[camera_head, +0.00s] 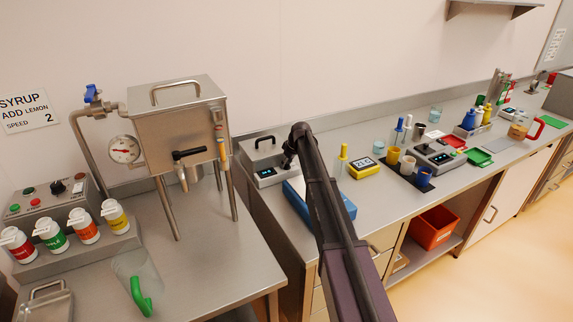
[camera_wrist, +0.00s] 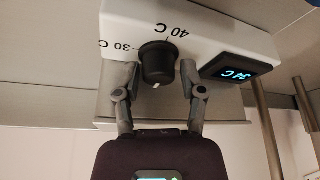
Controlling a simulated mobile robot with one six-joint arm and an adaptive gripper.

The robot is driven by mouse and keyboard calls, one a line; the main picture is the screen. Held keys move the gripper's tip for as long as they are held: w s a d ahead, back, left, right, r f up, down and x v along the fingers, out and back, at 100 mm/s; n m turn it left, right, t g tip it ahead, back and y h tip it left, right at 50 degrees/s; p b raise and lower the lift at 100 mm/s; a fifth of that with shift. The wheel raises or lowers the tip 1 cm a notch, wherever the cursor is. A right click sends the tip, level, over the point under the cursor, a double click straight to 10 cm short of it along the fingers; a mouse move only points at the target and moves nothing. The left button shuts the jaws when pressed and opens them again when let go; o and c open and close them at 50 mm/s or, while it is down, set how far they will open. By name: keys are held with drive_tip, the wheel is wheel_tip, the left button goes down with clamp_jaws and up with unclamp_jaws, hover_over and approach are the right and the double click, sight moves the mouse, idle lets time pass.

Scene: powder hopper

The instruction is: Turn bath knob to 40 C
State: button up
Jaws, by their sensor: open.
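The bath (camera_head: 257,152) is a steel box with a handled lid and a pale front panel. It stands at the left end of the right-hand bench. In the wrist view its front panel (camera_wrist: 205,32) carries a black round knob (camera_wrist: 157,62), 30 C and 40 C labels, and a lit display (camera_wrist: 232,73) whose digits are hard to read, perhaps 34 C. My gripper (camera_wrist: 158,74) is open, with one finger on each side of the knob. I cannot tell whether they touch it. In the head view my gripper (camera_head: 288,158) is at the bath front and hides the knob.
A blue box-like thing (camera_head: 335,207) lies on the bench under my arm. A yellow device (camera_head: 364,169) and a yellow-topped dropper (camera_head: 343,155) stand to the right. A steel hopper (camera_head: 180,125) on legs stands to the left on another bench.

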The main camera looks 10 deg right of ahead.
clamp_jaws()
drive_tip(key=shift+m, duration=0.3)
drive_tip(key=m+h, duration=0.1)
drive_tip(key=m, duration=0.1)
drive_tip(key=m+h, duration=0.1)
drive_tip(key=m, duration=0.1)
drive_tip(key=shift+s+m+t, duration=0.1)
drive_tip(key=shift+m+t, duration=0.3)
drive_tip(key=m+h, duration=0.1)
drive_tip(key=m, duration=0.1)
drive_tip(key=m+h, duration=0.1)
drive_tip(key=m, duration=0.2)
drive_tip(key=shift+d+m, duration=0.1)
drive_tip(key=shift+m, duration=0.2)
unclamp_jaws()
